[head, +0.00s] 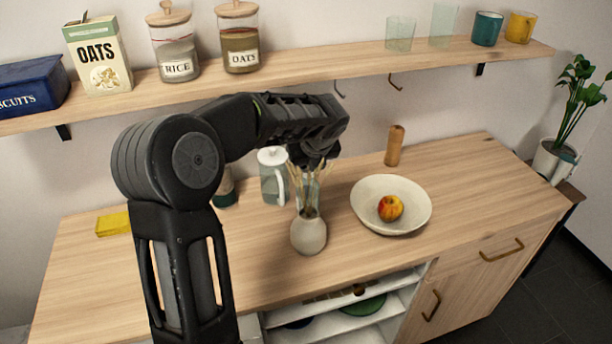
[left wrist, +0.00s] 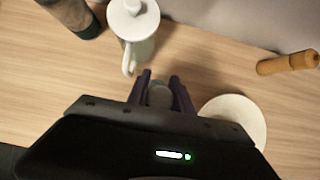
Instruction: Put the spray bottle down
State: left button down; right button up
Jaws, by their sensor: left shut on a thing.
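My left gripper (head: 316,160) reaches over the counter and points down behind the vase with dried stems. In the left wrist view its two fingers (left wrist: 160,92) are shut on a rounded, pale grey-green thing, taken to be the spray bottle (left wrist: 160,97). In the head view the gripper and the stems hide most of it; a pale, see-through part shows below the fingers. I cannot tell whether its base touches the counter (head: 450,180). My right gripper is not in view.
Close by stand a white-lidded jug (head: 272,178), a beige vase (head: 309,236) and a bowl (head: 366,209) with an apple (head: 390,207). A wooden mill (head: 394,146) stands behind. A shelf (head: 330,72) with jars and cups runs above. The counter's right end is clear.

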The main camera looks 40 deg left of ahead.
pick_arm(q)
jog(key=shift+f, duration=1.45)
jog(key=shift+f, duration=0.2)
jog(key=c, duration=1.1)
grip_release()
jog(key=shift+r, duration=0.15)
jog(key=b+v, duration=0.1)
jog(key=v, duration=1.1)
